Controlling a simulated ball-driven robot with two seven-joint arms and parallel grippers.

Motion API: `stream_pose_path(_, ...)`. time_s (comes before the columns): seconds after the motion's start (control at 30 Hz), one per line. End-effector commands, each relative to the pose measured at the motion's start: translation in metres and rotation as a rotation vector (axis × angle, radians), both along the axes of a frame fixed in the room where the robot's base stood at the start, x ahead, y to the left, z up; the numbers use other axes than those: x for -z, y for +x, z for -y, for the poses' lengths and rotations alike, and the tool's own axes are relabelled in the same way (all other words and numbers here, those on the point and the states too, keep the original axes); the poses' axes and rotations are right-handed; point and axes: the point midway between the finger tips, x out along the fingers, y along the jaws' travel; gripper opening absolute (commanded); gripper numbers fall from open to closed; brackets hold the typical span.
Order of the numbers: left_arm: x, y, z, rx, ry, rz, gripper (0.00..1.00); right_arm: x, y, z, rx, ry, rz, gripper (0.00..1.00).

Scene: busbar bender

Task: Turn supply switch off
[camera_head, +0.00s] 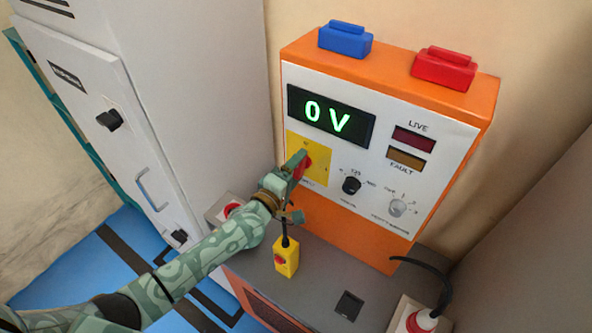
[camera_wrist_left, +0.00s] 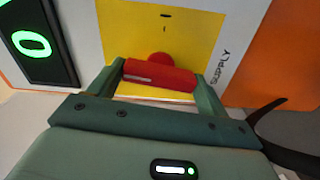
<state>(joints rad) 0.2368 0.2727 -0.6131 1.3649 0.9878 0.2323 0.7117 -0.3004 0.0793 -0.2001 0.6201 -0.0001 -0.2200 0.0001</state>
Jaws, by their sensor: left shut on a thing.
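The supply switch has a red handle (camera_head: 305,170) on a yellow plate (camera_head: 322,172), on the white front panel of an orange control box. In the left wrist view the red handle (camera_wrist_left: 160,76) lies crosswise between both green fingers, with the word SUPPLY beside the yellow plate (camera_wrist_left: 200,30). My left gripper (camera_head: 299,164) is shut on this handle and partly hides it in the head view. The display (camera_head: 330,116) reads 0 V in green. The LIVE (camera_head: 413,138) and FAULT (camera_head: 405,158) lamps look dark. My right gripper does not show.
A yellow pendant (camera_head: 286,257) with a red button hangs just below my left gripper. A black knob (camera_head: 351,185) and a grey knob (camera_head: 397,208) sit right of the switch. A blue block (camera_head: 345,41) and red block (camera_head: 443,69) top the box. A grey cabinet stands left.

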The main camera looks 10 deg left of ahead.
Motion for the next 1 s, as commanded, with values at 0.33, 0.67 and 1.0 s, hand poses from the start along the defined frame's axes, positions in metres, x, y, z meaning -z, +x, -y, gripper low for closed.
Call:
stream_pose_path(0.33, 0.0012, -0.0004, 0.0, 0.001, -0.112, -0.048, 0.55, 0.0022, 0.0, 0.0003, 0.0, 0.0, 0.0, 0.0)
stream_pose_path(0.67, 0.0012, -0.0006, 0.0, 0.001, -0.131, -0.057, 0.55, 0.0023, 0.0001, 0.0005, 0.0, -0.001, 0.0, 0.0)
stream_pose_path(1.0, 0.0009, -0.0004, 0.0, 0.0, -0.131, -0.056, 0.99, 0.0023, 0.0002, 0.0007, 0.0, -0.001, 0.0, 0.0)
